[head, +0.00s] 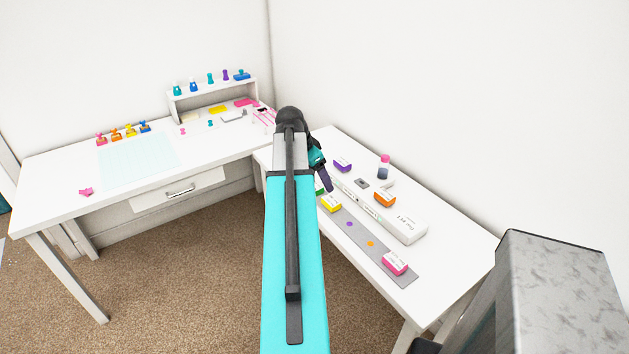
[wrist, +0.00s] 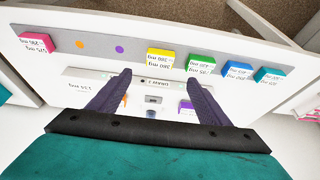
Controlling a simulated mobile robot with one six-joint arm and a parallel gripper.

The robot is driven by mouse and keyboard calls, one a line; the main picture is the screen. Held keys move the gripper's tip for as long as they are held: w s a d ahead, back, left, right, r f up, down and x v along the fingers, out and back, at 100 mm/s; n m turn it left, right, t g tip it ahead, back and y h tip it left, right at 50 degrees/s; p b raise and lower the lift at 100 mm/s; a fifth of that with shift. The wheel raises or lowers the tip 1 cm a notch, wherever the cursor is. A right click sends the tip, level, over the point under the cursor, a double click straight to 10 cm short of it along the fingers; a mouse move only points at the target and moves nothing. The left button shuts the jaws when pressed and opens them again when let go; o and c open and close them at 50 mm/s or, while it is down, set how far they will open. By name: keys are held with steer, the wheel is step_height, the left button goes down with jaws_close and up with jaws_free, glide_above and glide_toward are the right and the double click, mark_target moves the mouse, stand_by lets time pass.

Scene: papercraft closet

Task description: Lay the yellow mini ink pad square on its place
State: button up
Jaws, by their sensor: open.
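The yellow mini ink pad (head: 331,203) lies on a grey strip (head: 358,234) on the right-hand table. In the wrist view the yellow pad (wrist: 165,60) sits between a purple dot and a green pad, its edges looking roughly in line with the strip (wrist: 100,43). Any mark under it is hidden. My gripper (head: 328,190) is over the table; in the wrist view its two dark fingers (wrist: 158,76) are apart, with nothing held between them. The yellow pad lies just beyond the fingertips. Contact is not visible.
The strip also holds pink (wrist: 35,42), green (wrist: 199,64), blue (wrist: 237,71) and teal (wrist: 268,76) pads. Orange (wrist: 80,44) and purple (wrist: 119,49) dots are bare. Purple (head: 342,164) and orange (head: 384,198) pads, a long white box (head: 402,222) and a bottle (head: 385,166) stand behind.

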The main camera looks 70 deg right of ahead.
steer(key=w+a+f+n+y, duration=0.1)
steer(key=w+a+f+n, duration=0.5)
steer(key=w+a+f, duration=0.7)
steer(key=w+a+f+n+y, duration=0.1)
steer(key=w+a+f+n, duration=0.15)
steer(key=a+f, duration=0.55)
steer(key=w+a+f+n+y, duration=0.15)
steer(key=a+f+n, duration=0.25)
steer(key=a+f, duration=0.5)
steer(key=s+a+f+n+g, duration=0.1)
steer(key=s+a+f+n, duration=0.3)
steer(key=a, duration=0.7)
steer(key=s+a+f+n+g, duration=0.1)
steer(key=s+a+f+n, duration=0.3)
steer(key=a, duration=0.7)
steer(key=s+a+f+n+g, duration=0.1)
steer(key=s+a+f+n, duration=0.3)
steer(key=s+a+f, duration=0.3)
steer(key=s+a, duration=0.1)
steer(key=a, duration=0.4)
steer(key=shift+f, duration=0.1)
steer(key=shift+c, duration=0.4)
